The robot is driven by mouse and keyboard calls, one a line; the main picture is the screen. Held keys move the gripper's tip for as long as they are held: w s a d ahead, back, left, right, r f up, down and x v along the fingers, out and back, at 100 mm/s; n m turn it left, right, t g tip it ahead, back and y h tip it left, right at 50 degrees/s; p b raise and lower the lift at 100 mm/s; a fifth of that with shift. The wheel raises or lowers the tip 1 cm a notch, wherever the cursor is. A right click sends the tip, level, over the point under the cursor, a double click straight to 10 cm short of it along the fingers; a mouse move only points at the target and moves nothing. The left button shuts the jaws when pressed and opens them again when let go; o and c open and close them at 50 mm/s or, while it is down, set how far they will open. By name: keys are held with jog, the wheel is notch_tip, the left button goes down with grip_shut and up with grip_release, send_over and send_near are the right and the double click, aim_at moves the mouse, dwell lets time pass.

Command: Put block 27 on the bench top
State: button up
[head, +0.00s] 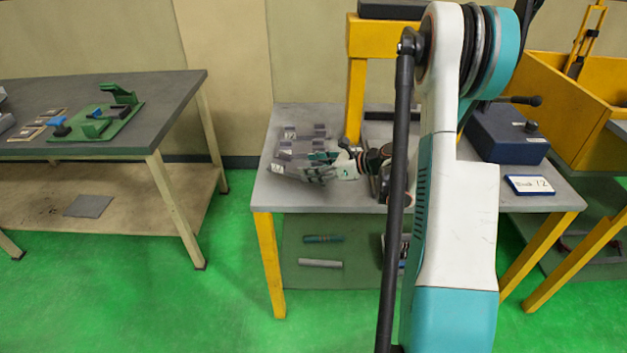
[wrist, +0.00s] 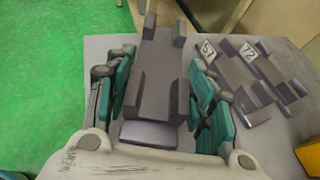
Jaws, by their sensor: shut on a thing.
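My gripper (head: 312,172) reaches left over the left part of the grey bench top (head: 262,192). In the wrist view its teal-padded fingers (wrist: 160,68) are shut on a dark grey notched block (wrist: 158,88), one finger on each long side. That block also shows in the head view (head: 284,170), with a small white label at its left end; I cannot read the number surely. In the wrist view its label is not seen. The block is low over or on the bench top; I cannot tell whether it touches. Two similar labelled blocks (wrist: 241,80) (wrist: 277,79) lie to its right.
A dark blue box (head: 508,135) and a white sign reading "12" (head: 530,185) are on the bench's right. A yellow frame (head: 356,90) stands behind. Another table (head: 165,100) with a green fixture (head: 95,122) is at left. Bare top shows at the bench's front left.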

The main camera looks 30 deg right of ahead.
notch_tip(320, 180, down, 4)
jog(key=shift+f+b, duration=0.1)
jog(key=shift+b, duration=0.7)
jog(key=o, duration=1.5)
jog(key=shift+o, duration=0.2)
jog(key=p+v, duration=0.4)
jog(key=v, duration=0.6)
jog(key=shift+s+d+r, duration=0.4)
jog(key=shift+s+d, duration=0.15)
jog(key=shift+s, duration=0.25)
